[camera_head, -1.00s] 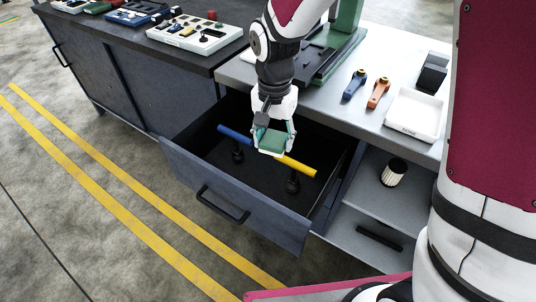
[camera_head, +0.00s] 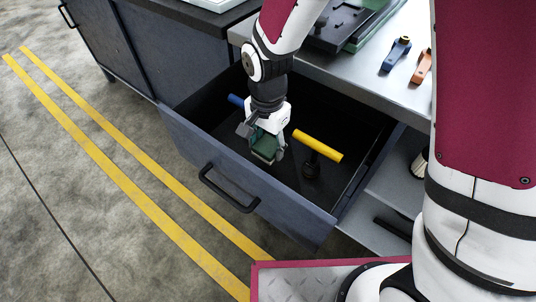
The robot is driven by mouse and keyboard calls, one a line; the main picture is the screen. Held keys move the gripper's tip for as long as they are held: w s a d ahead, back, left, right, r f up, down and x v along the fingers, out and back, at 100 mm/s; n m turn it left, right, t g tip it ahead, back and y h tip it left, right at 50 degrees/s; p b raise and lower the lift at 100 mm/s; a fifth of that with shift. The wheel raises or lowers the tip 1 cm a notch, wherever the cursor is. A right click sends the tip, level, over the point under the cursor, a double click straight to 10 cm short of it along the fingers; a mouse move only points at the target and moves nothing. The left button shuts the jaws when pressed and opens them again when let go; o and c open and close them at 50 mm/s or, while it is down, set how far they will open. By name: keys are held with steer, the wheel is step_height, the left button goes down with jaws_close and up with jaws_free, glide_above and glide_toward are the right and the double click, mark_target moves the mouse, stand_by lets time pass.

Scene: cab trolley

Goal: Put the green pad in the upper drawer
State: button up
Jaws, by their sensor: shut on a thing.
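The upper drawer (camera_head: 238,190) is pulled open, its dark inside showing and its black handle (camera_head: 229,190) at the front. I cannot tell whether the pad touches the drawer floor.
On the worktop (camera_head: 350,71) are a blue part (camera_head: 397,53) and an orange part (camera_head: 422,67). Bare drawer floor shows around the posts.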

mark_target(268, 145)
steer(key=shift+f+b, duration=0.6)
steer(key=shift+f, duration=2.2)
steer(key=shift+f, duration=0.15)
steer(key=o, duration=1.2)
steer(key=shift+c, duration=0.2)
step_height(268, 145, up, 12)
steer(key=p, duration=0.3)
steer(key=shift+r, duration=0.2)
